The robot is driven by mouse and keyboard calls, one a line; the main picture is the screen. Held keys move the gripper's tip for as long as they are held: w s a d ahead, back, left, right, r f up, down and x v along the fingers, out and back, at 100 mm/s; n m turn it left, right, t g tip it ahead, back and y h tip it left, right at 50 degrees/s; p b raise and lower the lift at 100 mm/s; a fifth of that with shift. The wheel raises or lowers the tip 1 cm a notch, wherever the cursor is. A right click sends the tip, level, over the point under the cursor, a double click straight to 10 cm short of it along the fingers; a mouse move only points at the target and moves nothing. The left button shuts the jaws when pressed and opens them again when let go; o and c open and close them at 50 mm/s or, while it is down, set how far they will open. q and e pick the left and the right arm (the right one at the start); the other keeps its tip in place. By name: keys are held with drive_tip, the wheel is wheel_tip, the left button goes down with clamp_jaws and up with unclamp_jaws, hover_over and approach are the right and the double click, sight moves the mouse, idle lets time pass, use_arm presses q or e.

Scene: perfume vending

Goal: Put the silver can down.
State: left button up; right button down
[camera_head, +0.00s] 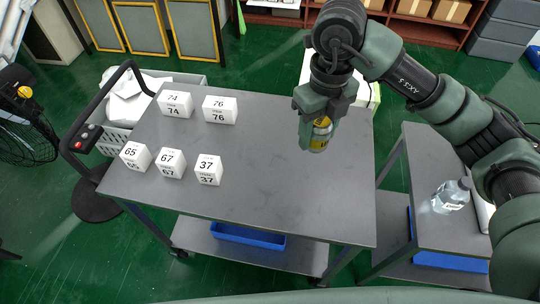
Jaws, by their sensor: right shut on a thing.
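My right gripper (321,112) points down over the right part of the grey table top (270,180). It is shut on a small can (319,138) with a yellow and grey-green surface, most likely the silver can. The gripper hides the can's upper part. The can's lower end is over the table, but I cannot tell whether it touches the surface. My left gripper is not in view.
Several white numbered boxes (209,170) stand on the table's left half. The table's middle and front right are clear. A clear bottle (450,196) stands on a grey cart at right. A grey basket (116,135) and black handle are at left.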

wheel_tip(320, 180, down, 15)
drive_tip(key=shift+d+f+p, duration=0.1)
drive_tip(key=shift+f+p, duration=0.05)
drive_tip(key=shift+p, duration=0.45)
wheel_tip(320, 180, down, 4)
drive_tip(key=shift+r+p, duration=0.1)
drive_tip(key=shift+p, duration=0.2)
drive_tip(key=shift+f, duration=0.5)
drive_tip(key=shift+f, duration=0.1)
drive_tip(key=c, duration=0.7)
unclamp_jaws()
